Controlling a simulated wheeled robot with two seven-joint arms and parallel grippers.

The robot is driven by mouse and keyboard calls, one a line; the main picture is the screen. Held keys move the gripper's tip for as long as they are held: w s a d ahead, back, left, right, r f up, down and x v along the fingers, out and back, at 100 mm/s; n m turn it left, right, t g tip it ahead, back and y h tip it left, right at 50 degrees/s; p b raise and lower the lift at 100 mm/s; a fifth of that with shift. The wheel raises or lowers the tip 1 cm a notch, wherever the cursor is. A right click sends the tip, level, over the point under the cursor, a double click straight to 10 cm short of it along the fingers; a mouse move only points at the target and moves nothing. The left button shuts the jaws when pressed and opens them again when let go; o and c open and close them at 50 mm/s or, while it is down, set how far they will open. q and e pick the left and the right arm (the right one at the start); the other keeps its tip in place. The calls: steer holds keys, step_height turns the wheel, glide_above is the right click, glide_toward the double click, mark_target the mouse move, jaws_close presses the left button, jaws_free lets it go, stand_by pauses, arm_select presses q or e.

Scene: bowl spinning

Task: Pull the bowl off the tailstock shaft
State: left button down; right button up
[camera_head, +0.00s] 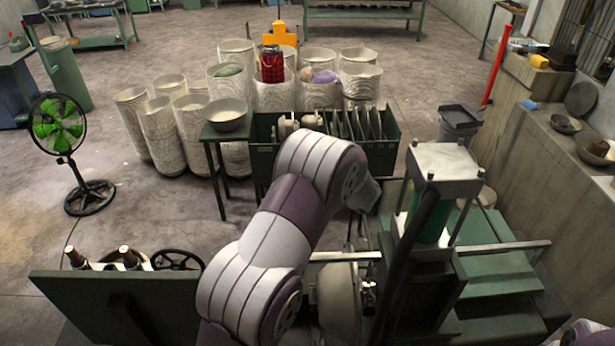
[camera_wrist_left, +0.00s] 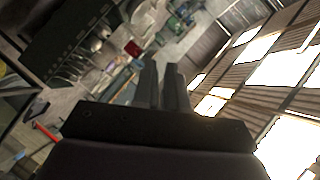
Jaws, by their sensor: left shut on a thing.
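A pale rounded metal form, likely the bowl (camera_head: 339,302), sits low in the green machine, beside a shaft and partly behind my left arm. The tailstock shaft's contact with it is hidden. My left arm crosses the middle of the head view, and its gripper is hidden there. In the left wrist view my left gripper (camera_wrist_left: 164,88) has its two dark fingers close together. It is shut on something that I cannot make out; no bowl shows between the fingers. My right gripper is not in view.
A green press head with a pale top (camera_head: 446,166) stands right of my arm. Behind it are a green crate (camera_head: 262,158) of upright discs, a small table with a grey bowl (camera_head: 226,115), and several wire bins. A fan (camera_head: 60,130) stands left; open floor lies around it.

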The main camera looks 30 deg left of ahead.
arm_select(q)
steer(key=w+a, duration=0.4)
steer(key=w, duration=0.3)
steer(key=w+a, duration=0.5)
steer(key=w, duration=0.3)
steer(key=shift+w+a, duration=0.15)
steer(key=shift+a, duration=0.1)
steer(key=shift+r, duration=0.1)
